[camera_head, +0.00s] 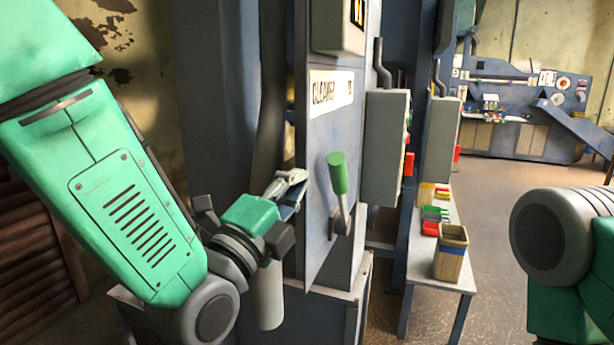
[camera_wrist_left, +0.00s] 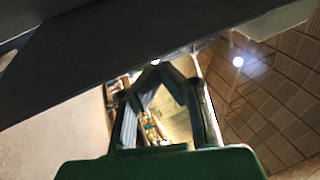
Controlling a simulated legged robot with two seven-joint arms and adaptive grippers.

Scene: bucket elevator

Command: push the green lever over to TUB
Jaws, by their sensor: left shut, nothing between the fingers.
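The green-handled lever (camera_head: 338,174) is on the front of a blue-grey panel (camera_head: 325,130). Its handle points up, leaning slightly left, on a grey metal arm. A label reading CLEANER (camera_head: 326,92) is above it, with more lettering at the label's right end too small to read. I cannot make out the word TUB. My left gripper (camera_head: 297,180) is shut and empty, to the left of the lever by the panel's left edge, apart from the handle. The left wrist view shows its fingers (camera_wrist_left: 158,70) meeting at the tips, under a dark slab; the lever is not visible there.
Grey boxes (camera_head: 385,148) stand out right of the panel. A low table (camera_head: 440,270) holds a tan bin (camera_head: 451,252) and several coloured trays. Part of my right arm shows at the right edge. Open floor (camera_head: 500,200) lies between.

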